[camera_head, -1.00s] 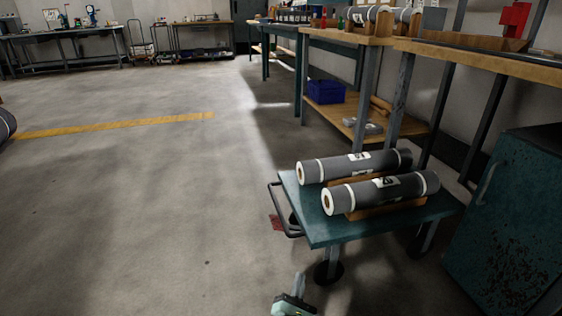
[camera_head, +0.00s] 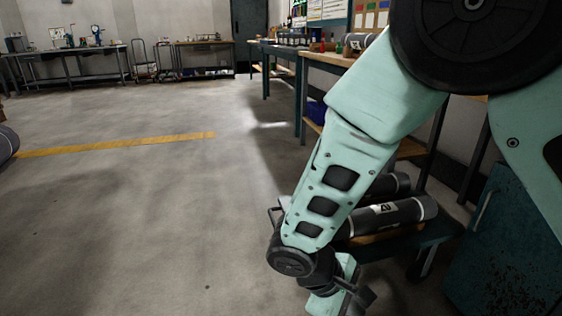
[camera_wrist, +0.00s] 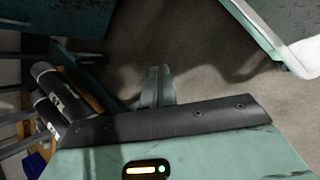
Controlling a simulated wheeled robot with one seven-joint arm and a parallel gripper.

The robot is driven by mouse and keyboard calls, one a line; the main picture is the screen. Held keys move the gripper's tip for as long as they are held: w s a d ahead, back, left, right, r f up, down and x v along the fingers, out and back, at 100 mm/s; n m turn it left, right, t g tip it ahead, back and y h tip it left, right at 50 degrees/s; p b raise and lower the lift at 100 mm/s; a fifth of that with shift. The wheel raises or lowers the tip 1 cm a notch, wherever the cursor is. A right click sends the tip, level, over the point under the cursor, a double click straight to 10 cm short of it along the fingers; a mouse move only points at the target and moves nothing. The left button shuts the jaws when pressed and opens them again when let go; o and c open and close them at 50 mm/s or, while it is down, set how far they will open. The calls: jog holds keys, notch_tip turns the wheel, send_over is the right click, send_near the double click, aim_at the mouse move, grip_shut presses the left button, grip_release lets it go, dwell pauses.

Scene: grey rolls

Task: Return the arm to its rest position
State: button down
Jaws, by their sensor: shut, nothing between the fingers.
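My mint-green arm (camera_head: 355,165) crosses the right half of the head view, bent at a dark joint near the bottom. My gripper (camera_wrist: 159,72) shows in the wrist view with its two fingers together and nothing between them, over grey floor. In the head view the fingers cannot be made out. Two grey rolls lie on a teal cart (camera_head: 432,232). The nearer roll (camera_head: 397,215) is partly hidden by my arm, and the farther roll (camera_head: 397,182) mostly so. Rolls also show at the left of the wrist view (camera_wrist: 52,92), apart from my gripper.
A teal cabinet (camera_head: 500,235) stands at the right, close to the cart. Workbenches (camera_head: 325,60) run along the right wall, with more benches at the back. The floor (camera_head: 130,220) on the left is open, crossed by a yellow line (camera_head: 115,143).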

jog(key=s+r+m+y+p, duration=0.1)
jog(key=s+r+m+y, duration=0.1)
jog(key=s+r+y, duration=0.5)
jog(key=s+r+m+p, duration=0.1)
jog(key=s+r+p, duration=0.1)
jog(key=s+r, duration=0.6)
notch_tip(320, 180, up, 40)
jog(key=w+p, duration=0.2)
jog(key=p, duration=3.5)
jog(key=shift+d, duration=0.3)
